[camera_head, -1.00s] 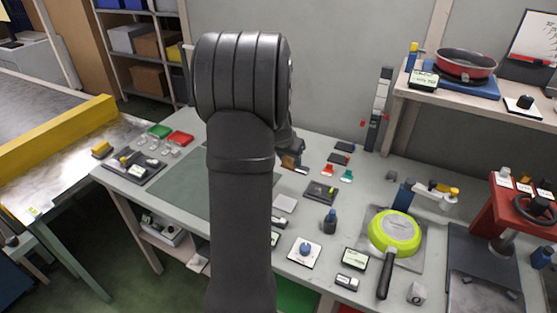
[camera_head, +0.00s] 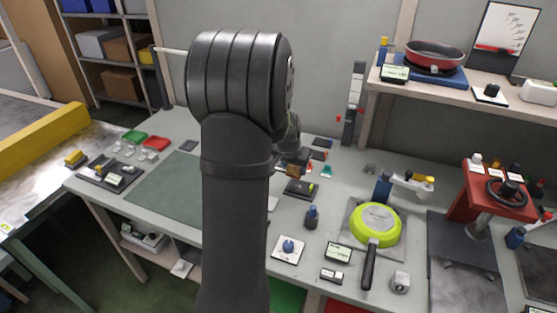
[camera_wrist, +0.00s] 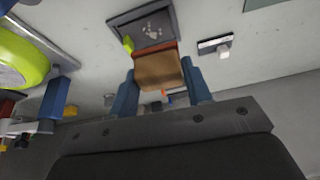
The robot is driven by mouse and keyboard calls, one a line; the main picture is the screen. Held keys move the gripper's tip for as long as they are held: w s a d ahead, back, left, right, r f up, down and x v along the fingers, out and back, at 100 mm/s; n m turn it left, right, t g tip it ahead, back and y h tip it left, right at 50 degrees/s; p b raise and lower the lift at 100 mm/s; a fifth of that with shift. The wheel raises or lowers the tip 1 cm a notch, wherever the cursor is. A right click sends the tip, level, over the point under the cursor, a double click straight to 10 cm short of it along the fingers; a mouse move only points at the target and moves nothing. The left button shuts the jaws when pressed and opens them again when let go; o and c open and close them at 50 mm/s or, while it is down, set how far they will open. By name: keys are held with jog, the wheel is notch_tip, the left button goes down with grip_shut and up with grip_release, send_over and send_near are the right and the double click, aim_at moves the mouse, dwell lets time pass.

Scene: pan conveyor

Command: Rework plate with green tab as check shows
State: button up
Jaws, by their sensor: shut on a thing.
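A small dark plate with a lime-green tab (camera_head: 301,188) lies on the grey bench. In the wrist view the plate (camera_wrist: 150,25) lies just beyond the held block, its tab at the lower left corner. My gripper (camera_wrist: 161,84) has its two blue fingers closed on a brown block (camera_wrist: 158,71) with a red edge on the plate side. In the head view my gripper (camera_head: 291,168) is just behind and left of the plate, partly hidden by my arm. I cannot tell if the block touches the plate.
A lime-green pan (camera_head: 375,223) lies upside down, right of the plate. A green piece (camera_head: 328,171) lies behind. The left mat (camera_head: 165,190) is clear.

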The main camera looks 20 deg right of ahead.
aim_at(297, 190)
jog(key=shift+s+d+f, duration=0.3)
jog(key=shift+f, duration=3.25)
jog(key=shift+w+d+f, duration=0.35)
jog(key=shift+w+f, duration=0.05)
jog(key=shift+f, duration=0.2)
jog(key=shift+c, duration=0.4)
jog(key=shift+w+d, duration=1.6)
jog(key=shift+s+a, duration=1.95)
jog(key=shift+r, duration=4.1)
jog(key=shift+f, duration=0.15)
